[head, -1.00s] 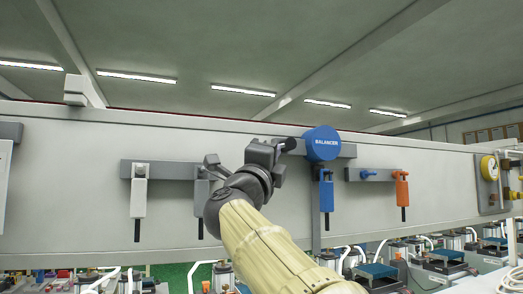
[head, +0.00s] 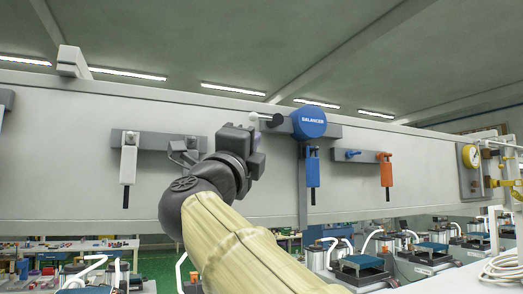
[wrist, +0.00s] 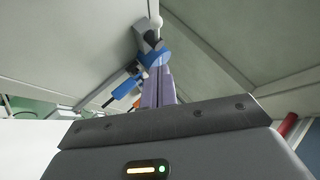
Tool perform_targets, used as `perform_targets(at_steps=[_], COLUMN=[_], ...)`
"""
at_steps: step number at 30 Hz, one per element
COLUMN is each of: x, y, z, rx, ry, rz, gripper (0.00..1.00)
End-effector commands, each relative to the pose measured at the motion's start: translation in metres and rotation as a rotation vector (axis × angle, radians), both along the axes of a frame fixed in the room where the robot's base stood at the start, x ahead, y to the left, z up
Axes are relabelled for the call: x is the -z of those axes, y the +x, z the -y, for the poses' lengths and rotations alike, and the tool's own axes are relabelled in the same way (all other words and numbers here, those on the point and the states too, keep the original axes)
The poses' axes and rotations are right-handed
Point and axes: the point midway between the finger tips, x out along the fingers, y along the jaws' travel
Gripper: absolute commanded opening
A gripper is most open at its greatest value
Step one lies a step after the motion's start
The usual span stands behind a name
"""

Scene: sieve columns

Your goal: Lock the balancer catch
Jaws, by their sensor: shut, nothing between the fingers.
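The round blue balancer (head: 309,122), lettered BALANCER, sits on a grey bracket on the pale wall panel. A dark rod (head: 274,121) juts from its left side, with a small white ball (head: 254,116) at the left end; which part is the catch I cannot tell. My gripper (wrist: 160,70) is shut and empty, pointing toward the balancer. In the head view my gripper (head: 250,140) is left of the balancer and below the ball; its fingertips are hard to make out.
A blue-handled tool (head: 313,170) hangs under the balancer. An orange tool (head: 386,170) hangs to the right and a white one (head: 128,165) to the left. Open space lies above the panel.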

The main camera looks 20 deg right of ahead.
Motion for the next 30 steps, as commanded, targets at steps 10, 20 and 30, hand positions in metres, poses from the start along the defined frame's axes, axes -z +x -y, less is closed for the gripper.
perform_targets(at_steps=[10, 20, 30], x=[0.014, 0.013, 0.013], y=[-0.023, -0.023, -0.024], z=[-0.021, -0.022, -0.023], rx=[0.003, 0.002, -0.002], ry=[0.001, 0.001, 0.001], rz=[0.0, 0.001, 0.001], gripper=[0.0, 0.0, 0.0])
